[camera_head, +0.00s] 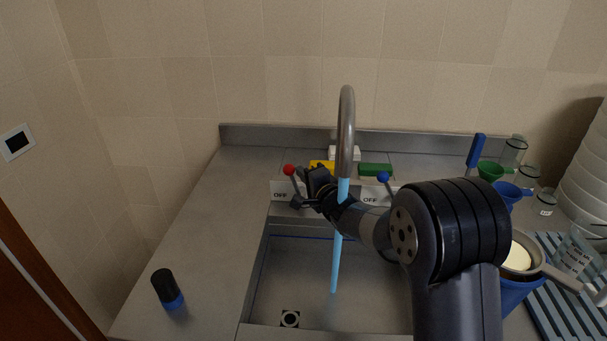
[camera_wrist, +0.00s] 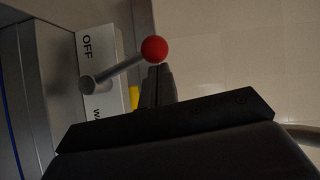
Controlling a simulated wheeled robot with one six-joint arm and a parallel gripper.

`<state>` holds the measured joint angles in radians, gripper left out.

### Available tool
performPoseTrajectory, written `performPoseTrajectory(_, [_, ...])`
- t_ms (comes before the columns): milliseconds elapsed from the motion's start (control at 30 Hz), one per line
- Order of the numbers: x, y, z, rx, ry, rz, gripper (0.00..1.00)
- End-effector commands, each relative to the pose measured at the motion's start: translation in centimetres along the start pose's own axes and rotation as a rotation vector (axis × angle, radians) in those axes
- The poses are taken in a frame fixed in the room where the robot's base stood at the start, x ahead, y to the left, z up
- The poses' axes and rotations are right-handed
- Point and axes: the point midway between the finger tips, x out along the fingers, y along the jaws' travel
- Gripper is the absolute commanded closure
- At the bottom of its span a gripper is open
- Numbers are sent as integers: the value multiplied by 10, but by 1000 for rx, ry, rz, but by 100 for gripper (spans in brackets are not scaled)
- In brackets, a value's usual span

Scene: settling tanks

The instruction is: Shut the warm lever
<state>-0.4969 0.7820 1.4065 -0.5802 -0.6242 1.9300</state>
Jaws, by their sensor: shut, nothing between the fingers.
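The warm lever (camera_head: 289,171) has a red ball knob and a grey stem, on the left of the panel behind the sink. In the wrist view its knob (camera_wrist: 154,48) stands out from the round base, leaning toward the "OFF" label; a partly hidden label starting "WA" is on the other side. My gripper (camera_head: 300,203) is shut and empty. In the wrist view its fingertips (camera_wrist: 158,70) are right by the red knob; I cannot tell whether they touch. A blue stream (camera_head: 337,250) runs from the tall grey spout (camera_head: 346,120) into the sink.
A blue-knobbed lever (camera_head: 383,177) stands right of the spout. Yellow (camera_head: 320,166) and green (camera_head: 375,170) blocks lie behind the panel. Cups and glassware crowd the right. The left counter is mostly free.

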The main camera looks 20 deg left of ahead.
Motion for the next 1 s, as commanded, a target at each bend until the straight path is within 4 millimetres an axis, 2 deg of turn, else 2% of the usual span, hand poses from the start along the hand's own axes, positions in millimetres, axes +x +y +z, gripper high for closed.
performPoseTrajectory(200, [1, -2, 2, -13, -1, 9, 100])
performPoseTrajectory(400, [9, -6, 14, -97, -3, 64, 100])
performPoseTrajectory(567, [13, -3, 20, -97, -2, 63, 100])
performPoseTrajectory(867, [12, -3, 20, -97, -1, 63, 100])
performPoseTrajectory(1000, [2, -3, 19, -96, 0, 65, 100])
